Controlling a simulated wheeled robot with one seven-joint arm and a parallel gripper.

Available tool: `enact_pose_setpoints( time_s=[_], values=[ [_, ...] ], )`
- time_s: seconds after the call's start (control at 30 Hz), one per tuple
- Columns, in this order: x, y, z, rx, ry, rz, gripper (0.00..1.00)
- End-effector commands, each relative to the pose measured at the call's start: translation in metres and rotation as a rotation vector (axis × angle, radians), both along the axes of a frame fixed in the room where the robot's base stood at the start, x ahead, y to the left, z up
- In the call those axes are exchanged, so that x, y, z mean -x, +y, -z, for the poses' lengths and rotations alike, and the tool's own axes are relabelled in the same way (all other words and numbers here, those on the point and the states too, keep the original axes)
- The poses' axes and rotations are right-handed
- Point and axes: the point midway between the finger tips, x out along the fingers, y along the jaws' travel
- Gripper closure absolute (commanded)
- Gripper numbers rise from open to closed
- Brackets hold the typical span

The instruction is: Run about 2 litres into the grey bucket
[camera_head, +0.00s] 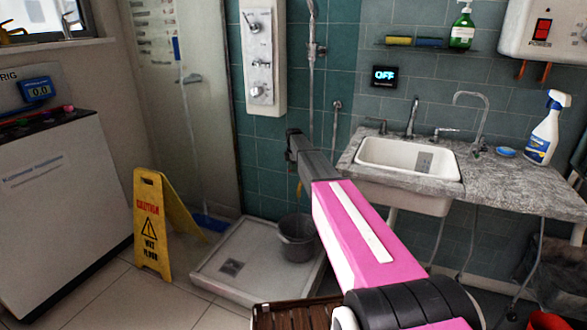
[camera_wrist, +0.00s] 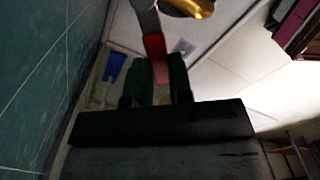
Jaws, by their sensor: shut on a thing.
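The grey bucket (camera_head: 297,240) stands upright in the white shower tray (camera_head: 245,282); I cannot see whether it holds water. My gripper (camera_head: 293,138) is at the tiled wall, above and behind the bucket. In the wrist view my gripper (camera_wrist: 154,82) is shut on a red handle (camera_wrist: 154,48) on a grey lever, with a brass-coloured part (camera_wrist: 190,6) close by. In the head view my arm hides the handle. A small display on the rig at left (camera_head: 38,90) reads 0.0.
A yellow wet-floor sign (camera_head: 150,225) stands left of the tray, with a blue squeegee (camera_head: 212,222) behind it. A shower panel (camera_head: 262,58) is on the wall.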

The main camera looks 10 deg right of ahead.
Motion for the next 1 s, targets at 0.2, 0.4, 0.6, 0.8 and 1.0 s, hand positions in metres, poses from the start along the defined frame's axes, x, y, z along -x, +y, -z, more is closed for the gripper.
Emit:
enact_pose_setpoints(
  time_s=[0.2, 0.4, 0.6, 0.8, 1.0],
  values=[
    [0.000, 0.000, 0.000, 0.001, 0.000, -0.001, 1.00],
    [0.000, 0.000, 0.000, 0.001, 0.000, 0.000, 0.54],
    [0.000, 0.000, 0.000, 0.000, 0.000, 0.000, 0.54],
    [0.000, 0.000, -0.008, 0.000, -0.001, 0.000, 0.54],
    [0.000, 0.000, -0.041, 0.001, -0.002, 0.000, 0.54]
  ],
)
